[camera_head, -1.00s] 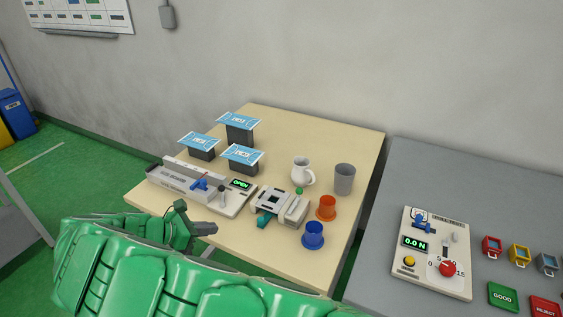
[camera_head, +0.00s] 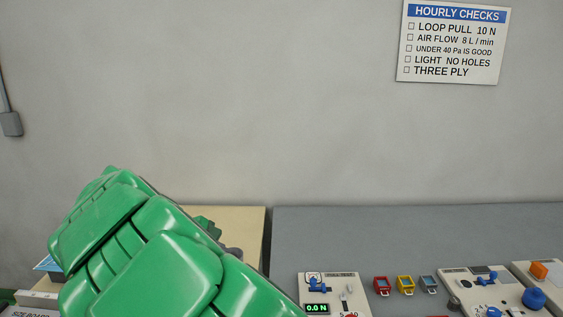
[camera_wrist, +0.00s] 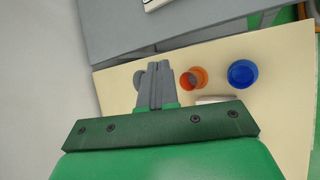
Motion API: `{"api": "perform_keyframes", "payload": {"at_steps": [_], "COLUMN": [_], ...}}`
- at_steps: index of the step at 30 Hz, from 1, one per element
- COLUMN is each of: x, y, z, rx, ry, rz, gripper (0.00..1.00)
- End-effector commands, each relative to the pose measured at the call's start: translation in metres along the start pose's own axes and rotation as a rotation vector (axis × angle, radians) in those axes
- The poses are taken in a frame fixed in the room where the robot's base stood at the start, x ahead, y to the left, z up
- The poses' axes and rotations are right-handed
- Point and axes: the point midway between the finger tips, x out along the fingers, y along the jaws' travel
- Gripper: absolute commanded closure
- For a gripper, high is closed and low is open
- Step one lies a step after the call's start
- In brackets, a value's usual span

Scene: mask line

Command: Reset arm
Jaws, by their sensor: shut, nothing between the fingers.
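My gripper (camera_wrist: 157,88) shows in the wrist view with its grey fingers together and nothing between them. It is above the beige table (camera_wrist: 285,65). In the head view my green arm fills the lower left and hides most of the beige table (camera_head: 240,222); only a small part of the gripper end shows behind the arm. In the wrist view an orange cup (camera_wrist: 200,75) and a blue cup (camera_wrist: 242,73) stand to the right of the fingers. A grey rounded thing, partly hidden, is just left of the fingers.
A checks sign (camera_head: 453,42) hangs on the wall. The space above the tables is clear.

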Motion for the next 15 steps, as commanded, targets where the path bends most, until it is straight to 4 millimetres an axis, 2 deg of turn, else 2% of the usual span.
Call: {"api": "perform_keyframes", "payload": {"at_steps": [1, 6, 12, 15], "x": [0.005, 0.022, 0.036, 0.041], "y": [0.012, 0.037, 0.053, 0.056], "z": [0.024, 0.095, 0.174, 0.211], "rx": [0.08, 0.342, 0.649, 0.798], "ry": [0.008, 0.039, 0.081, 0.101], "rz": [-0.022, -0.098, -0.174, -0.213], "gripper": [1.0, 1.0, 1.0, 1.0]}}
